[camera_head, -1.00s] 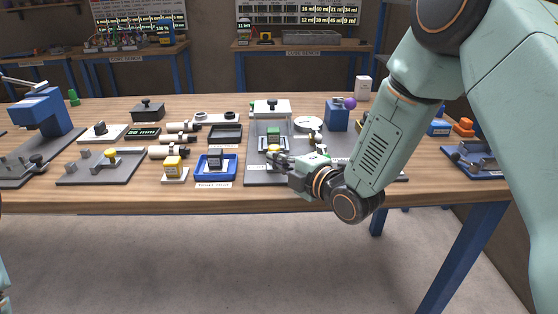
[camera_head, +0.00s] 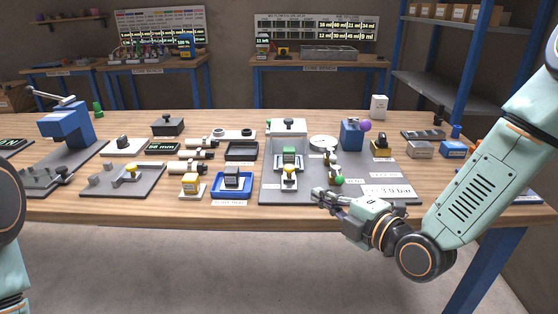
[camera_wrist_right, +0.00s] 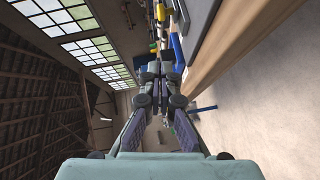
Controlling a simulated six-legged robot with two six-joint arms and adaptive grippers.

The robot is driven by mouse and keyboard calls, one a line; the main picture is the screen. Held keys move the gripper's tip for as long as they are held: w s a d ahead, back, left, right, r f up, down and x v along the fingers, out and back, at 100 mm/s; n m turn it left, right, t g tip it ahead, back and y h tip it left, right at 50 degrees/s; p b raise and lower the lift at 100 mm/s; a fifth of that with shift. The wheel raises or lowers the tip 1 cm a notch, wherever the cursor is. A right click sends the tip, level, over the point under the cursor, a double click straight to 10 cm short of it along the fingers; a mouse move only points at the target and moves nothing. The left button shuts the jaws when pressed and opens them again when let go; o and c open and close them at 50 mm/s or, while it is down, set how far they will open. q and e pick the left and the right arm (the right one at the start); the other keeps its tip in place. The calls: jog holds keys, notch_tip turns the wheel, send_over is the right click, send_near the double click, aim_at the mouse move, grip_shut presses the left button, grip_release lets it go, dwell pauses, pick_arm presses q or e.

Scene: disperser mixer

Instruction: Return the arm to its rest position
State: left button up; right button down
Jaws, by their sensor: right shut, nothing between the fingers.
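My right gripper (camera_head: 326,197) is shut and empty, near the front edge of the grey base plate (camera_head: 284,193) in the head view. Its arm (camera_head: 485,180) comes in from the right. In the right wrist view the shut fingers (camera_wrist_right: 157,92) point along the table's edge, with nothing between them.
The wooden table (camera_head: 235,211) bears a blue press (camera_head: 68,126), a blue tray (camera_head: 232,195), a grey fixture (camera_head: 150,183) and a blue block with a purple ball (camera_head: 352,134). A sign reading 1.0 bar (camera_head: 388,192) lies near the gripper. Open floor lies in front of the table.

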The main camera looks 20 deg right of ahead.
jog(key=s+f+m+g+h, duration=0.2)
jog(key=s+f+m+g, duration=0.3)
jog(key=f+m, duration=0.4)
jog(key=s+f+m+g+h, duration=0.2)
jog(key=s+f+m+g, duration=0.1)
jog(key=s+f+m, duration=0.5)
jog(key=s+f+m+g, duration=0.2)
jog(key=s+f, duration=0.4)
jog(key=s, duration=0.4)
jog(key=s+f+m+g+h, duration=0.1)
jog(key=s+f+g, duration=0.4)
jog(key=s, duration=0.5)
jog(key=shift+s+d+f+m+h, duration=0.15)
jog(key=shift+s+f+m+h, duration=0.15)
jog(key=shift+m, duration=0.2)
